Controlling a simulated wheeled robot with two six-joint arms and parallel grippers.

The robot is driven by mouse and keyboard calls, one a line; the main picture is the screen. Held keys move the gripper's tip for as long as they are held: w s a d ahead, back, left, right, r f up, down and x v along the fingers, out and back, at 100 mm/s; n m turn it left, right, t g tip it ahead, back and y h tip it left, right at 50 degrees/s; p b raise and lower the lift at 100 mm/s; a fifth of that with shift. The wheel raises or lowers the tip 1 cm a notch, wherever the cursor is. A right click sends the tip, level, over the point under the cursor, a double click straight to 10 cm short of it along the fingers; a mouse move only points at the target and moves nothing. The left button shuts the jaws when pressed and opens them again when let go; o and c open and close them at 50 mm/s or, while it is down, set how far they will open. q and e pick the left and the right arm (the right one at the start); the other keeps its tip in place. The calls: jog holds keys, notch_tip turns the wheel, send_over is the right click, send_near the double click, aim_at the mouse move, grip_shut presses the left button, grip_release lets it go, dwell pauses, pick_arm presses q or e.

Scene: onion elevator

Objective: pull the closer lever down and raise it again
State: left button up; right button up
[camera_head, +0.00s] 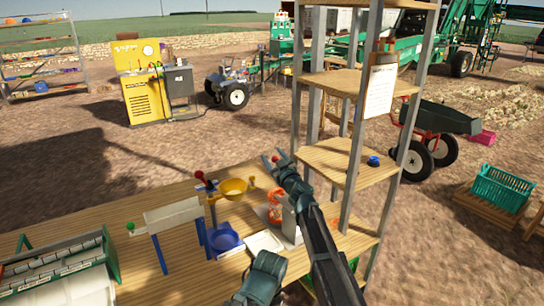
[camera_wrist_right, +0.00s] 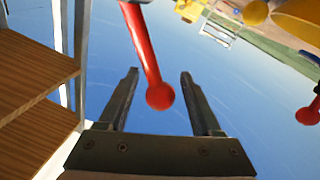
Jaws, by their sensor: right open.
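My right gripper (camera_head: 273,157) reaches over the wooden table and is open. A red spot of the lever shows at its fingertips in the head view; the arm hides the rest. In the right wrist view a red lever (camera_wrist_right: 146,50) with a round ball end comes in from the top. Its ball lies between the two open fingers of the right gripper (camera_wrist_right: 158,78), with gaps on both sides. A second lever with a red ball (camera_wrist_right: 308,114) shows at the right edge of that view; a red knob (camera_head: 199,174) tops the blue stand in the head view.
An orange object (camera_head: 275,208) and a white tray (camera_head: 264,242) lie beside the arm.

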pick_arm(q)
jog(key=shift+f+b, duration=0.6)
pick_arm(e)
jog(key=v, duration=1.2)
jog(key=shift+s+d, duration=0.15)
jog(key=shift+s, duration=0.2)
pick_arm(q)
jog(key=shift+c, duration=0.4)
pick_arm(e)
jog(key=shift+f, duration=0.1)
